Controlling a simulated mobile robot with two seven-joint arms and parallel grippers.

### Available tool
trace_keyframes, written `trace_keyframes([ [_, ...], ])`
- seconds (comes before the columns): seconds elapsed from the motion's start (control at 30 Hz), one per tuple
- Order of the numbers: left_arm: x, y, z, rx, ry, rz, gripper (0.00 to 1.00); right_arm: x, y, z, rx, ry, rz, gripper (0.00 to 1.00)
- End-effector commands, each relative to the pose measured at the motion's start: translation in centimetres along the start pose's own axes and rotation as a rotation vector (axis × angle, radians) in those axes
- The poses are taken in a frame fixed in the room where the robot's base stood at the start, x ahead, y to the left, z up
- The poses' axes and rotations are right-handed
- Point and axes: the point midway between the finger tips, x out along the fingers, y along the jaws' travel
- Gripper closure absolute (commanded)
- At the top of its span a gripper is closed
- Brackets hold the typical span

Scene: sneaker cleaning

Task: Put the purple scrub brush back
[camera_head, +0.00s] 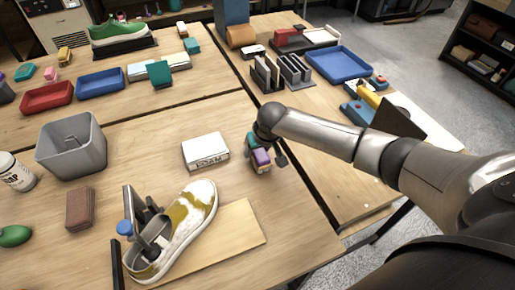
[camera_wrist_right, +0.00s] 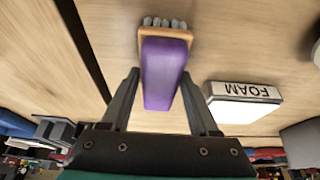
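The purple scrub brush (camera_head: 262,157) is at the right side of the front table, right of the white FOAM box. In the right wrist view the brush (camera_wrist_right: 166,70) has a purple back, a wooden base and pale bristles at its upper end. My right gripper (camera_head: 267,160) is at the brush with its fingers on either side. In the wrist view the gripper (camera_wrist_right: 160,76) looks open, with wood showing between the left finger and the brush. The right fingertip is very close to the brush edge; contact is unclear. My left gripper is not in view.
The FOAM box (camera_head: 206,151) lies left of the brush. A stained sneaker (camera_head: 185,235) sits on a holder over a wooden board (camera_head: 245,228). A grey bin (camera_head: 72,147) stands left. Dark slotted racks (camera_head: 282,73) and a blue tray (camera_head: 338,64) are farther back.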

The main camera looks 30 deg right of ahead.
Motion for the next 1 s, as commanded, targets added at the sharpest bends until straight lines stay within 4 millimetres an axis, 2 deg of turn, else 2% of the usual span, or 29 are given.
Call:
trace_keyframes([
  [0.03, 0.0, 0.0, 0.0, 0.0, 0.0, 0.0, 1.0, 0.0, 0.0, 0.0, 0.0, 0.0, 0.0, 0.32],
  [0.23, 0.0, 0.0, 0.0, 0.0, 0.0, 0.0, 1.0, -0.1, 0.0, 0.0, 0.0, 0.0, 0.0, 0.11],
  [0.57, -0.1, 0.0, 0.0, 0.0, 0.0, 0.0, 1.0, -0.6, 0.0, -0.2, -0.001, 0.002, -0.001, 0.11],
  [0.77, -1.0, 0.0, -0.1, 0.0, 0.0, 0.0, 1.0, -3.0, 0.0, -0.3, -0.001, 0.002, -0.002, 0.11],
  [1.0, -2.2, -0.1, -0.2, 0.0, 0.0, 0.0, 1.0, -7.4, 0.0, -0.3, -0.001, 0.002, -0.002, 0.11],
])
